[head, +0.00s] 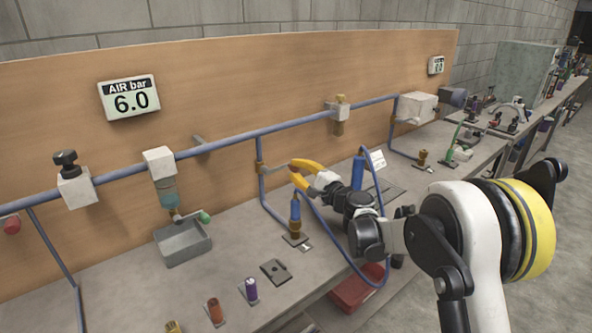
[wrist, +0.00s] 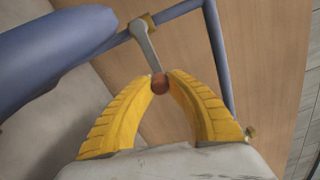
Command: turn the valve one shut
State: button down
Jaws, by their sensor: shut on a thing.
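A brass valve (head: 260,168) sits on a blue drop pipe that comes down from the long blue pipe on the wooden board; it also shows in the wrist view (wrist: 137,26). Its grey metal lever (wrist: 149,48) ends in a red-brown knob (wrist: 160,84). My gripper (head: 298,171) has yellow fingers, and in the wrist view its fingertips (wrist: 162,79) are closed around the knob. In the head view the lever sticks out to the right from the drop pipe, across it, towards my fingers. No label on this valve is readable.
The gauge (head: 129,97) reads AIR bar 6.0. A blue-topped fitting (head: 295,215) stands on the bench below my gripper, near a blue hose (head: 335,249). A grey tray (head: 184,242) stands left. A red bin (head: 357,287) is below the bench edge.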

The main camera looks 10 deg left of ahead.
jog(key=c, duration=1.2)
grip_release()
jog(key=shift+a, duration=0.15)
jog(key=shift+c, duration=0.2)
jog(key=v, duration=1.2)
jog(key=shift+s, duration=0.1)
